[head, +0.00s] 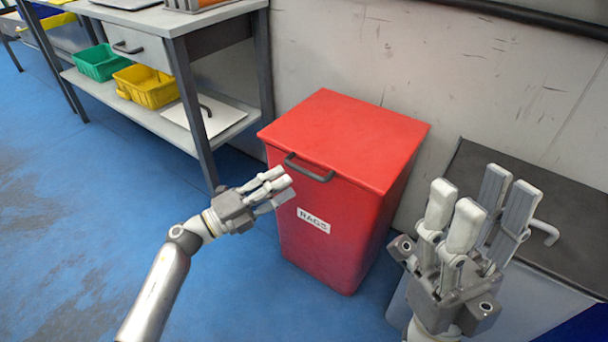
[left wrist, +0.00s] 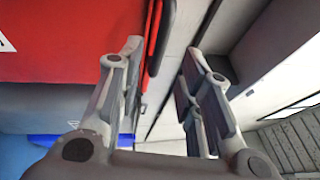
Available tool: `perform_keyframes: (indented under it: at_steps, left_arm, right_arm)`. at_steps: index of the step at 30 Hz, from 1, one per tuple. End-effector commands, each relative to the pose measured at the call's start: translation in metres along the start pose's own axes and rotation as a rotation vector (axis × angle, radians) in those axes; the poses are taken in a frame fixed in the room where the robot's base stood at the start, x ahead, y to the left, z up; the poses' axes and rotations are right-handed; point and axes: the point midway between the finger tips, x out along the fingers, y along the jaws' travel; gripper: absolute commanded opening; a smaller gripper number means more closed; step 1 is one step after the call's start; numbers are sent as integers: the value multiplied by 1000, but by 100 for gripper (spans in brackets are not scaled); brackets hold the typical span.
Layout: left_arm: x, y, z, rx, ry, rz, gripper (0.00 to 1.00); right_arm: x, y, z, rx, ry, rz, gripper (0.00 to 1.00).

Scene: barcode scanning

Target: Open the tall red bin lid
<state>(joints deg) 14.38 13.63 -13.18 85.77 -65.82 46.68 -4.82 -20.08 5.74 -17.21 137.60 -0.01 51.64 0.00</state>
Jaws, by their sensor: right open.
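The tall red bin (head: 340,225) stands on the floor by the wall with its flat red lid (head: 345,140) closed. A dark handle (head: 308,170) sits at the lid's front edge, and a white RAGS label is on the front. My left gripper (head: 280,190) is open in front of the bin, just below and left of the handle. In the left wrist view the red bin (left wrist: 60,40) fills the left, and the dark handle (left wrist: 153,40) shows near one fingertip; I cannot tell whether they touch. My right gripper (head: 482,205) is open and empty, fingers up, right of the bin.
A grey bin with a dark lid (head: 560,215) stands at the right, partly behind my right gripper. A shelved workbench (head: 190,25) at the left holds a green tray (head: 100,62) and a yellow tray (head: 146,86). Blue floor (head: 70,200) is clear at the left.

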Motion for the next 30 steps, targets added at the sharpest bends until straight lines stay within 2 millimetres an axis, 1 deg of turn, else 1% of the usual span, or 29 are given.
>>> perform_keyframes:
  at_steps: [1,3,6,10,15,23,30]
  left_arm:
    - [12,1,-1,1,2,-3,33]
    - [25,2,0,0,1,-3,33]
    - [42,1,0,0,1,-3,33]
    - [58,1,0,-1,0,-2,33]
    - [67,1,0,-1,-1,1,33]
    - [68,1,0,-2,-1,1,33]
    - [68,1,0,-2,-1,0,2]
  right_arm:
    - [-5,0,1,0,-1,0,44]
    - [-7,0,2,0,1,-1,44]
    - [-9,0,3,-1,7,-4,44]
    - [-6,0,4,-3,18,-9,44]
    - [-4,0,5,-4,24,-14,44]
    - [-3,0,5,-3,24,-13,44]
    - [-3,0,5,-3,24,-13,44]
